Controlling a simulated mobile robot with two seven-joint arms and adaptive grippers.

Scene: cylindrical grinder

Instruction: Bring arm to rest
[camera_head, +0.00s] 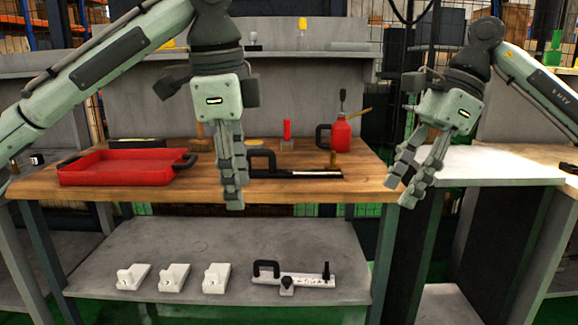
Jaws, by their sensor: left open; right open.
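My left gripper (233,203) hangs pointing down in front of the wooden workbench (80,193), near its middle. It is open and nothing shows between its fingers, which are seen nearly edge-on. My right gripper (400,193) points down and to the left in front of the bench's right end. Its fingers are apart and empty. Both arms come in from the upper sides of the view, bent at the wrists. Neither gripper visibly holds anything, though contact with the bench cannot be told from this view.
A red tray (115,168) is on the bench at left. The lower shelf (190,240) carries white blocks (173,278) and a white fixture (305,280). A pale table (490,165) stands at right.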

